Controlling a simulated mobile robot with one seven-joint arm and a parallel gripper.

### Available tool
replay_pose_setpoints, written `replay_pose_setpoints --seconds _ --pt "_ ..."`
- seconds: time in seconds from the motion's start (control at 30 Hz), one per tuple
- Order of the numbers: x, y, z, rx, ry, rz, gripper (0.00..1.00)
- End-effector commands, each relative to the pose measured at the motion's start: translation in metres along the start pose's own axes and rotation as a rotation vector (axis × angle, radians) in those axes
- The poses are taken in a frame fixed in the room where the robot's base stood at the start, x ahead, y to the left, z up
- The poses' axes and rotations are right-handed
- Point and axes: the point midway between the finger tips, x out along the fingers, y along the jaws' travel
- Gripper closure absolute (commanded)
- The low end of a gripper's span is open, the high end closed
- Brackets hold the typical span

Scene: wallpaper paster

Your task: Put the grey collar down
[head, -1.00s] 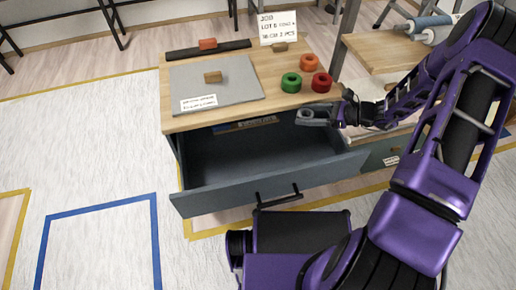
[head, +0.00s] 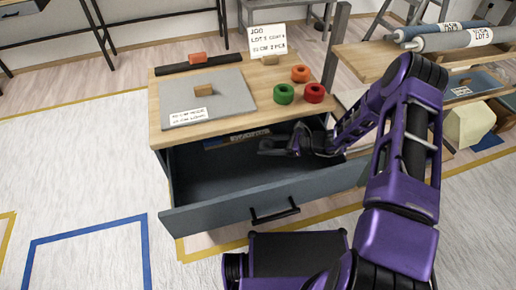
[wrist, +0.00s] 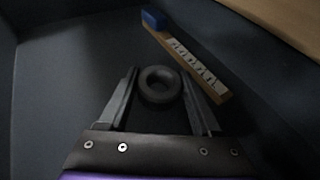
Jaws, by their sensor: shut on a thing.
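The grey collar (wrist: 160,87), a dark ring, is between the two fingers of my gripper (wrist: 160,94) in the wrist view. My gripper is shut on it. In the head view my gripper (head: 272,147) reaches into the open drawer (head: 225,200), under the bench top's front edge. The collar is small and dim there. Its exact height above the drawer floor is hard to tell.
A wooden strip with pale labels (wrist: 190,62) and a blue end lies in the drawer beyond the collar. Green (head: 284,94), red (head: 314,93) and orange (head: 300,73) rings stand on the bench (head: 250,117). The drawer's left part is clear.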

Motion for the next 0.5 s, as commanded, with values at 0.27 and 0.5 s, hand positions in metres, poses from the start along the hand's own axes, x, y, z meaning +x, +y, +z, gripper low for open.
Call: replay_pose_setpoints --seconds 0.27,0.5 --pt "0.041 0.001 -0.01 -0.001 0.0 0.003 1.0" --pt "0.044 0.0 -0.01 0.0 0.0 0.0 1.0"
